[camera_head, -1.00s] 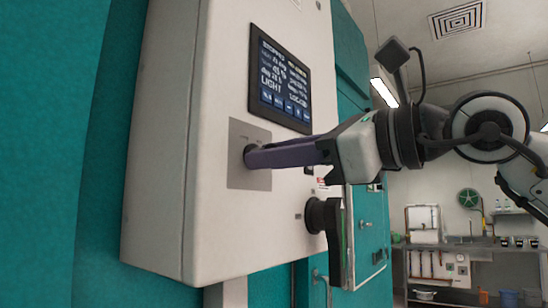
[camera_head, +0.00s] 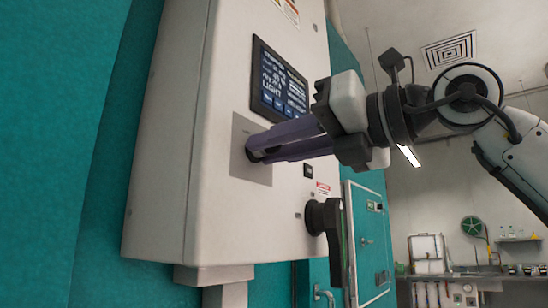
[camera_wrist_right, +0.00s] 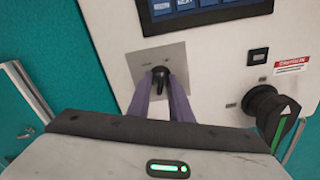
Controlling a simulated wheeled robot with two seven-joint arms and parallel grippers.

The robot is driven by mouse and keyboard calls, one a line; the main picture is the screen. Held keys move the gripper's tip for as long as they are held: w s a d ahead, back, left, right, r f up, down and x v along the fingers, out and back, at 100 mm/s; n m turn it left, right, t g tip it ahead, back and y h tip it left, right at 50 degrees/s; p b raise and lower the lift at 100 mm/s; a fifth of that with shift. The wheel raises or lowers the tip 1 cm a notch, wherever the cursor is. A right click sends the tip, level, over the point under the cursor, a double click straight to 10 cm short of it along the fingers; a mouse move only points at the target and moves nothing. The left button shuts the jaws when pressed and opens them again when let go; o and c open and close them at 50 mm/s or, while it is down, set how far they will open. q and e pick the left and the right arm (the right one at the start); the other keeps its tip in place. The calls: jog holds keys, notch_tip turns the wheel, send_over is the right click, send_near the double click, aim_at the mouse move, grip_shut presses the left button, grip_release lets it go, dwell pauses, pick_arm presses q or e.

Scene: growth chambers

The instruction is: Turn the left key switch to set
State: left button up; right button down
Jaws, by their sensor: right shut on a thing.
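The key switch (camera_wrist_right: 160,73) is a small black knob on a square grey metal plate (camera_head: 243,172) of the white control box. My right gripper (camera_head: 260,151) reaches in from the right, its two purple fingers on either side of the knob and shut on it. The right wrist view shows the same fingers (camera_wrist_right: 163,98) at the knob. The position labels on the plate are too small to read, and the fingers hide part of the knob in the head view. My left gripper is not in view.
A dark display (camera_head: 279,82) sits above the plate. A large black rotary handle (camera_head: 330,222) with a green stripe juts out below and right of it. A teal door (camera_head: 369,240) stands beyond, with a sink counter (camera_head: 480,275) at the far right.

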jog(key=shift+r+m+b, duration=0.1)
jog(key=shift+m+b, duration=0.3)
jog(key=shift+m, duration=0.5)
jog(key=c, duration=1.9)
grip_release()
jog(key=shift+c, duration=0.2)
